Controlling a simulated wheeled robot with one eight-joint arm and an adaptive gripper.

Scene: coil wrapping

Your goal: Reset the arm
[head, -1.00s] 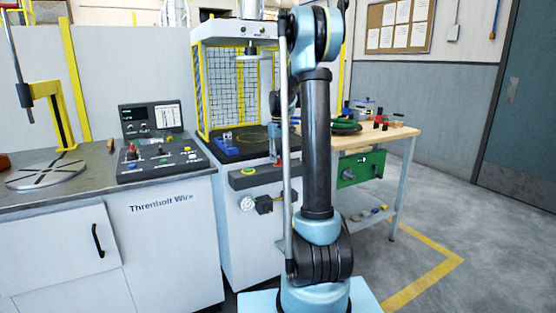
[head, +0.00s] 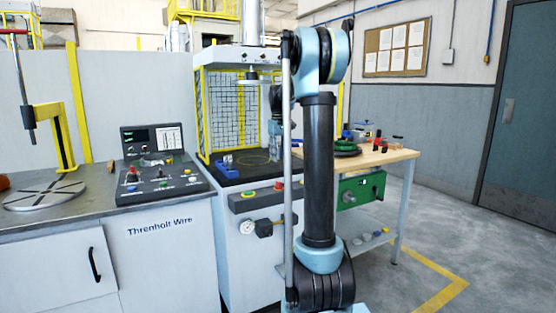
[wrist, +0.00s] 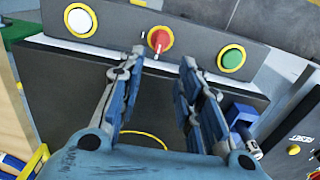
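My blue arm stands upright in the middle of the head view, with its elbow (head: 318,55) at the top. My gripper (wrist: 160,62) shows in the wrist view with its two fingers apart and nothing between them. I cannot tell the exact gap to the knob.
The press bed (head: 240,172) holds a blue fixture (head: 232,167) inside a yellow mesh guard (head: 228,110). A wooden table (head: 385,157) with a green coil (head: 346,147) stands right. A console (head: 160,165) stands left. Floor at the right is open.

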